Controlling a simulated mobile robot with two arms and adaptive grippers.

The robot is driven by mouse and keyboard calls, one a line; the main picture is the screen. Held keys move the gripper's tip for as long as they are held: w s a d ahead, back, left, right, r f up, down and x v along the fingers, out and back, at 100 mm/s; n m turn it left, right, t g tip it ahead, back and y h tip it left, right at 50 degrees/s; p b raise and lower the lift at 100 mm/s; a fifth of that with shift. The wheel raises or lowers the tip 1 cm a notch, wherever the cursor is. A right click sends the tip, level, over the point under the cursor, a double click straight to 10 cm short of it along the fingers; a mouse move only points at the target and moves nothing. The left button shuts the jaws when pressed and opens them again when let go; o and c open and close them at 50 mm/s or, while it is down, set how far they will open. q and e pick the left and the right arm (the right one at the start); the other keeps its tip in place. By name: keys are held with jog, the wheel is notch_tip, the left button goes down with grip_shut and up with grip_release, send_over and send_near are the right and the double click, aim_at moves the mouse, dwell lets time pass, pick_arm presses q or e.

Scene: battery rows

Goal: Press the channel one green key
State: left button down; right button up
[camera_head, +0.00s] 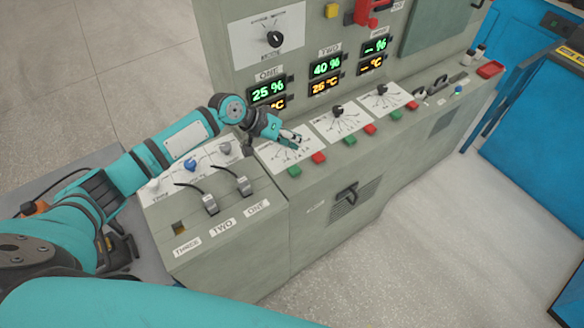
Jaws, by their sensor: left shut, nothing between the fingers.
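A grey control console holds the keys along its sloping front edge. The leftmost green key (294,171) is in line with the display marked ONE (267,91), which reads 25 %. A red key (319,158) sits just to its right. My left gripper (297,141) is shut and empty over the leftmost white dial plate (273,154), up the panel from the green key and apart from it in the picture. The gripper and wrist hide the dial knob there. My right gripper is not in view.
Further green keys (349,141) and red keys (369,130) run to the right below dial knobs (337,110). Plugged cables (211,203) and levers stand at the left. The floor (430,240) in front is clear.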

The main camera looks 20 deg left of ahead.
pick_arm(q)
jog(key=shift+w+a+r, duration=0.2)
jog(key=shift+r, duration=0.05)
jog(key=shift+f, duration=0.1)
jog(key=b, duration=0.7)
send_over(294, 167)
notch_tip(294, 167, down, 8)
jog(key=shift+s+r, duration=0.1)
jog(key=shift+r, duration=0.1)
jog(key=shift+f, duration=0.5)
dwell(0.6)
jog(key=shift+f+b, duration=0.4)
jog(key=shift+f, duration=0.05)
